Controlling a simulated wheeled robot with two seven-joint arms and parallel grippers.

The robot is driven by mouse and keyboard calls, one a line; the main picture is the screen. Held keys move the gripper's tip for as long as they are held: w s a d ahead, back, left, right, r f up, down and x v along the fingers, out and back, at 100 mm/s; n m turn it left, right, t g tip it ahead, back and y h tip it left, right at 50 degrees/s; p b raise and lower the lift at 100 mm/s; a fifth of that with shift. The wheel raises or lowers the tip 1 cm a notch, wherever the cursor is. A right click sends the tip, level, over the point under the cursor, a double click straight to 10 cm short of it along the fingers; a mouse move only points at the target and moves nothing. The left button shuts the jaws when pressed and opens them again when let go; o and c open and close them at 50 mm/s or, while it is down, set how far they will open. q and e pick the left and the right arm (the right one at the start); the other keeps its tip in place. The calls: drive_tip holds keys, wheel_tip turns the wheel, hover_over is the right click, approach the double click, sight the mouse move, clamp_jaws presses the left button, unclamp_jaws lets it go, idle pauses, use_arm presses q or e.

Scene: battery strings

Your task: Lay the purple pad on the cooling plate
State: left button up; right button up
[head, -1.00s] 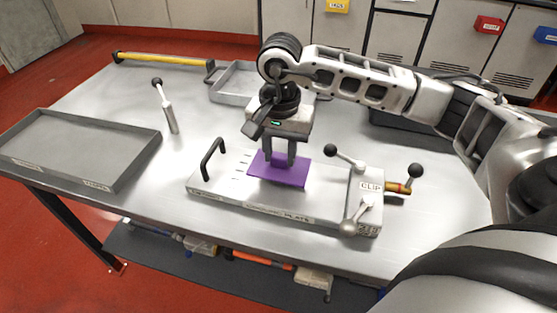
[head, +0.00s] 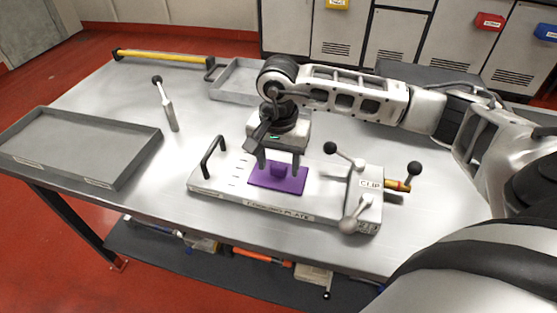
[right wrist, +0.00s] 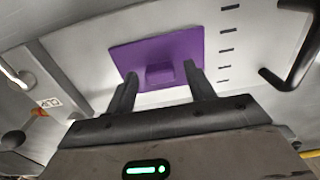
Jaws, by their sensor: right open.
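The purple pad (head: 262,180) lies flat on the cooling plate (head: 222,187), a pale slab with a black handle at its left end and a clip at its right. The pad has a small raised grip block in its middle, which also shows on the pad in the right wrist view (right wrist: 185,47). My right gripper (head: 279,170) is over the pad with its fingers open on either side of the block. In the right wrist view my right gripper's fingers (right wrist: 158,72) stand apart with the block between them, not gripped. My left gripper is not in view.
An empty grey tray (head: 75,145) lies at the left of the table. Another grey tray (head: 235,80) sits behind my arm. A ball-topped tool (head: 168,110) stands left of the plate. Ball-ended levers (head: 346,153) rise by the clip (head: 369,184).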

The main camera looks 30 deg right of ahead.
sight(279, 167)
drive_tip(key=shift+r, duration=0.2)
use_arm(q)
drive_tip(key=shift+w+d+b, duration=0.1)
drive_tip(key=shift+b, duration=0.3)
use_arm(e)
wheel_tip(279, 167, up, 12)
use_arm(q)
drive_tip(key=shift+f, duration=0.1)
